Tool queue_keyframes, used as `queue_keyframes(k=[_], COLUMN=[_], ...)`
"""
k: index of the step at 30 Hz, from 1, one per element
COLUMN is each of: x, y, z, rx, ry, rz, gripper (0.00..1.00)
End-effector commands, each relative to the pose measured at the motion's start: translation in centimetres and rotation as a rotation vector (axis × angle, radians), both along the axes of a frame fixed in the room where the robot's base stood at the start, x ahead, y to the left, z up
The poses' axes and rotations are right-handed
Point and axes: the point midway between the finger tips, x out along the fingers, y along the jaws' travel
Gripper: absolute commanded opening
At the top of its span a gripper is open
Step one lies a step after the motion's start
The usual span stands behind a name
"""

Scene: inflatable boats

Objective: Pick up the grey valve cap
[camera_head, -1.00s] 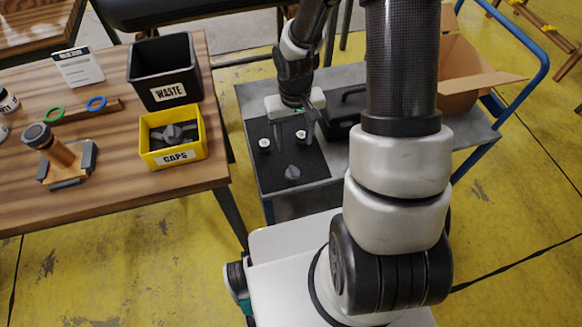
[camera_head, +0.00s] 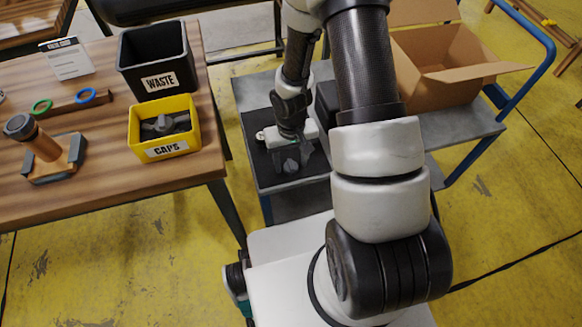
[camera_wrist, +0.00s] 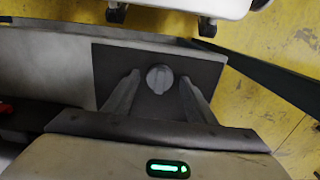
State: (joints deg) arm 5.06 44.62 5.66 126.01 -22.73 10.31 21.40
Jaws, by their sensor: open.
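A grey valve cap (camera_head: 291,165) with a raised grip bar sits on a dark mat (camera_head: 262,170) on the grey cart. In the wrist view the cap (camera_wrist: 160,79) appears round and lies between the fingertips. My gripper (camera_head: 292,158) is open above the mat, pointing down. In the wrist view its fingers (camera_wrist: 159,84) stand to the left and right of the cap, with gaps on both sides. I cannot tell how far the tips are above the mat.
A yellow CAPS bin (camera_head: 165,147) holding grey parts and a black WASTE bin (camera_head: 157,60) stand on the wooden table (camera_head: 110,193) at left. An open cardboard box (camera_head: 440,65) is on the cart's right side. My arm hides part of the cart.

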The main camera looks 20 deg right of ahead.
Motion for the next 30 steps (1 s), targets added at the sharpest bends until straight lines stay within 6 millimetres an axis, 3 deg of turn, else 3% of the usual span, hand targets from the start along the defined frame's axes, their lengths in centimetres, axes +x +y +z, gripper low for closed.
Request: queue_keyframes(k=[6, 13, 23, 30], x=[0.0, 0.0, 0.1, 0.1], y=[0.0, 0.0, 0.0, 0.0], z=[0.0, 0.0, 0.2, 4.1], rx=[0.000, 0.000, 0.000, 0.000], ry=[0.000, 0.000, -0.001, -0.004], rz=[0.000, 0.000, 0.000, -0.001], gripper=[0.49, 0.12, 0.12, 0.12])
